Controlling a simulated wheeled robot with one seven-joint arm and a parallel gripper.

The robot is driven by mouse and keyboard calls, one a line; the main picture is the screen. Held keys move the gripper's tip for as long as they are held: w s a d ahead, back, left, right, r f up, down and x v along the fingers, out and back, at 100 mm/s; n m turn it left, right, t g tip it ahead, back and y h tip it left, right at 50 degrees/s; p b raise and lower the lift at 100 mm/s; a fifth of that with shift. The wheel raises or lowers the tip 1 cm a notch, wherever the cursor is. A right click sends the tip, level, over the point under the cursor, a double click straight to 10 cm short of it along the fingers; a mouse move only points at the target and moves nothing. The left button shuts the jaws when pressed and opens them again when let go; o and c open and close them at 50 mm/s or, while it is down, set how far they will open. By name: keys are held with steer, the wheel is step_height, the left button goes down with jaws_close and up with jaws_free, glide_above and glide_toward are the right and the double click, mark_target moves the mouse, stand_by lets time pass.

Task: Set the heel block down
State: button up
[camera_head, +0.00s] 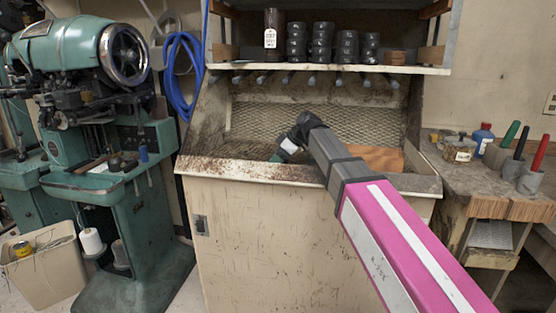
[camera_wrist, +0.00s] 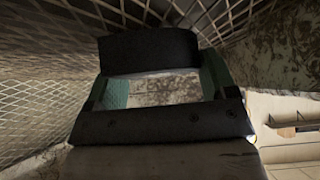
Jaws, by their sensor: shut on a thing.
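The heel block (camera_wrist: 148,50) is a dark, nearly black piece with a rounded edge in the wrist view. It sits between the two green fingers of my gripper (camera_wrist: 152,70), which is shut on it. In the head view my gripper (camera_head: 279,157) shows only as a small green part beyond the white-banded wrist, low in the trough of the cream bench. The heel block cannot be made out there. Whether it touches the trough floor cannot be told.
The cream bench (camera_head: 260,225) has a dirty front lip (camera_head: 235,170) and a mesh back (camera_head: 265,121). A brown board (camera_head: 378,157) lies right of my wrist. A green machine (camera_head: 75,45) stands left, a worktable (camera_head: 465,190) right.

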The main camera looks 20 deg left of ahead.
steer(key=shift+f, duration=0.2)
steer(key=o, duration=1)
steer(key=v, duration=1.2)
steer(key=shift+r, duration=0.1)
